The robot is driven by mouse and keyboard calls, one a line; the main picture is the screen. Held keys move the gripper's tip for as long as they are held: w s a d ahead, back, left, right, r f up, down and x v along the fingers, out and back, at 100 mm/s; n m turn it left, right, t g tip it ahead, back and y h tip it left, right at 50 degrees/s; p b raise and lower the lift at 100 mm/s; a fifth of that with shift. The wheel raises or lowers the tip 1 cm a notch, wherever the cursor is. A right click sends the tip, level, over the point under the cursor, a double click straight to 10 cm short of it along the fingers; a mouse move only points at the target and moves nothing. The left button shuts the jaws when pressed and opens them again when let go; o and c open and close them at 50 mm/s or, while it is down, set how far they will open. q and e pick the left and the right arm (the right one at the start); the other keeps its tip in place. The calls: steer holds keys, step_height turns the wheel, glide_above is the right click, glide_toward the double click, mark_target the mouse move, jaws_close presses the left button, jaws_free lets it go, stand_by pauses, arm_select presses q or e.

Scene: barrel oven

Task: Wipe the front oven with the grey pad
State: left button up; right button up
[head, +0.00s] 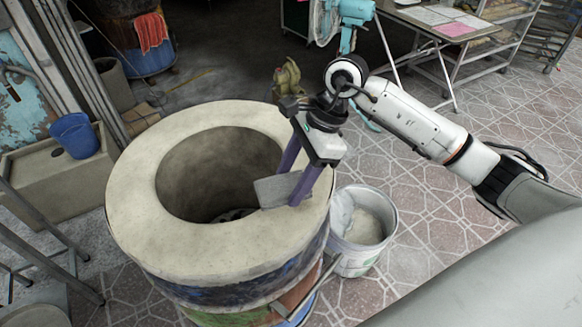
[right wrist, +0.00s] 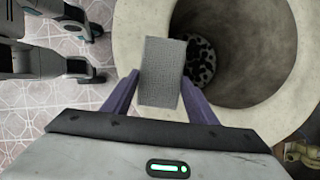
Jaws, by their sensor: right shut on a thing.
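The front oven is a round barrel with a wide pale rim (head: 148,225) and a deep dark opening; its rim also fills much of the right wrist view (right wrist: 145,20). My right gripper (head: 287,187) is over the right part of the rim, its purple fingers pointing down. It is shut on the grey pad (head: 272,190), a flat rectangular piece. In the right wrist view the pad (right wrist: 161,72) sits between the fingertips, over the rim at the opening's edge. I cannot tell whether the pad touches the rim.
A white bucket (head: 382,247) with pale contents stands close to the oven's right side. A stone basin (head: 70,188) with a blue bucket (head: 75,136) is at the left. A second barrel (head: 150,60) with an orange cloth (head: 151,31) stands behind. Tiled floor is open at right.

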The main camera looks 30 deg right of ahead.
step_height(320, 180, up, 2)
steer(key=shift+r, duration=0.45)
stand_by(0.3)
